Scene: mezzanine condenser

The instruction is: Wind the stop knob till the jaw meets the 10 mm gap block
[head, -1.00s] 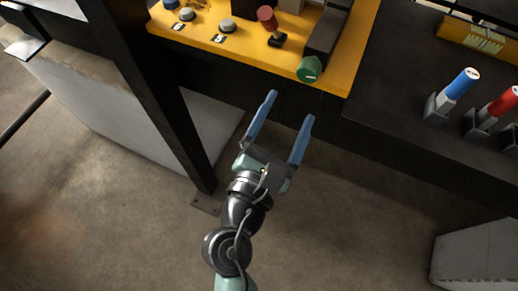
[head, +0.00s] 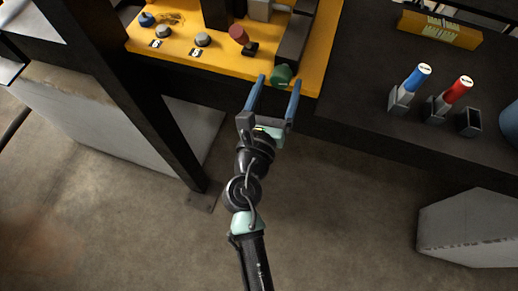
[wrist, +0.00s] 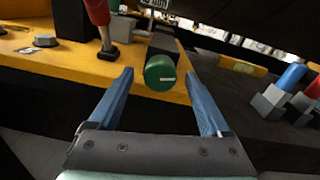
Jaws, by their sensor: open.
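The green stop knob (head: 281,74) sits at the front end of a dark block on the yellow panel. In the wrist view the knob (wrist: 159,73) shows its round face with a pale mark, ahead of and between my fingers. My gripper (head: 279,82) is open, its two blue fingers apart, with the tips near the knob on either side in the head view. I cannot tell whether either finger touches it. The dark slide housing (head: 293,42) runs back from the knob. The jaw and the 10 mm gap block cannot be clearly made out.
Blue (head: 418,77) and red (head: 457,89) handled tools stand in holders on the dark bench at right. A black post (head: 120,95) stands left of my arm.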

